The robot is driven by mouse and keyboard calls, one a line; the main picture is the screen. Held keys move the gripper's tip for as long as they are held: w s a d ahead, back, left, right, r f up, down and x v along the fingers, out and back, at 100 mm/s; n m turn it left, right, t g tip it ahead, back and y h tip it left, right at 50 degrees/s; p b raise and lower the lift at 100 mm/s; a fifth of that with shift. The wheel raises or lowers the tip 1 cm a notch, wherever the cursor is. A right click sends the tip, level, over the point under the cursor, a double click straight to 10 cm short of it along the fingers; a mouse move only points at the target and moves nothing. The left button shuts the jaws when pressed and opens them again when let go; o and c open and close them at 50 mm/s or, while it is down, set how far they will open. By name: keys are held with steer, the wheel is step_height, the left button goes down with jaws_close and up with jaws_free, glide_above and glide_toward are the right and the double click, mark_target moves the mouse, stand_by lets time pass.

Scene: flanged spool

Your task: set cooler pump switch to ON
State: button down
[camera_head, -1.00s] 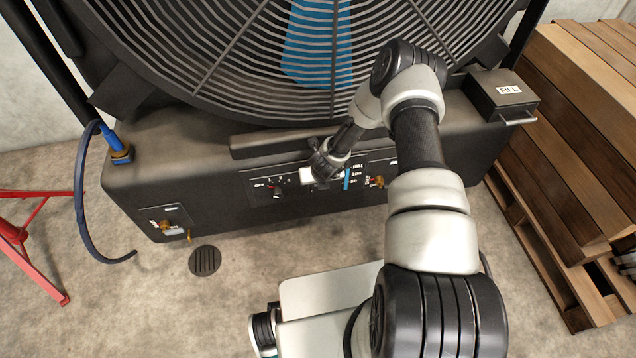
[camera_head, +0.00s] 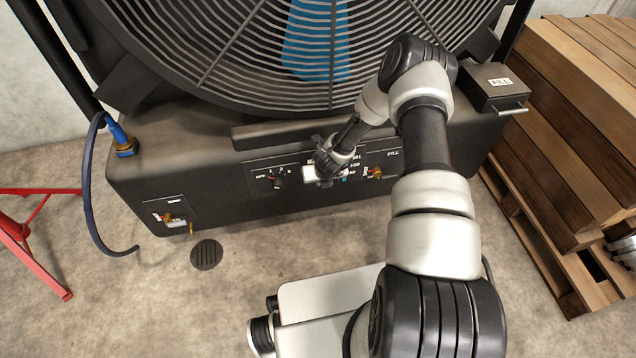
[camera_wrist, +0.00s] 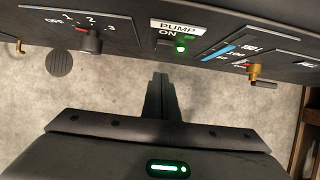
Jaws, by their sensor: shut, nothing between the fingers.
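The pump switch (camera_wrist: 168,45) is on the front panel of the cooler, under a white PUMP label (camera_wrist: 178,26) with ON below it, in the wrist view. A green lamp (camera_wrist: 180,46) glows beside the switch. The switch is small and dark, and I cannot tell its lever position. My gripper (camera_wrist: 160,78) is shut and empty, its fingertips just below the switch in that view; I cannot tell whether they touch it. In the head view my wrist covers much of the pump section, and only the white label plate (camera_head: 311,174) shows clearly.
Left of the switch is a fan-speed knob (camera_wrist: 91,41). Right are a blue level gauge (camera_wrist: 219,53) and a brass fill valve (camera_wrist: 254,72). A FILL box (camera_head: 497,92) stands on the cooler's right. Wood pallets (camera_head: 575,130) stand right; a blue hose (camera_head: 90,200) hangs left.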

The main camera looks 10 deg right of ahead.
step_height(320, 180, up, 8)
steer(key=s+p, duration=0.1)
steer(key=shift+r+p, duration=0.25)
steer(key=shift+p, duration=0.1)
steer(key=shift+d+r, duration=0.1)
steer(key=s+a+r+n+t+y, duration=0.1)
steer(key=a+r+n, duration=0.1)
steer(key=r+n, duration=0.9)
steer(key=a+r+n+y, duration=0.15)
steer(key=r+n, duration=0.45)
steer(key=r, duration=1.2)
steer(key=s+a+r+n+h, duration=0.1)
steer(key=s+r+n+h, duration=0.1)
steer(key=s+r+n, duration=0.95)
steer(key=s+d+r+n, duration=0.2)
steer(key=s+r+n, duration=0.2)
steer(key=s, duration=0.5)
steer(key=s+d+r+n, duration=0.1)
steer(key=s+r+n, duration=0.25)
steer(key=s, duration=0.55)
step_height(320, 180, up, 22)
steer(key=p, duration=2.2)
steer(key=shift+w+f, duration=0.25)
steer(key=shift+w, duration=0.05)
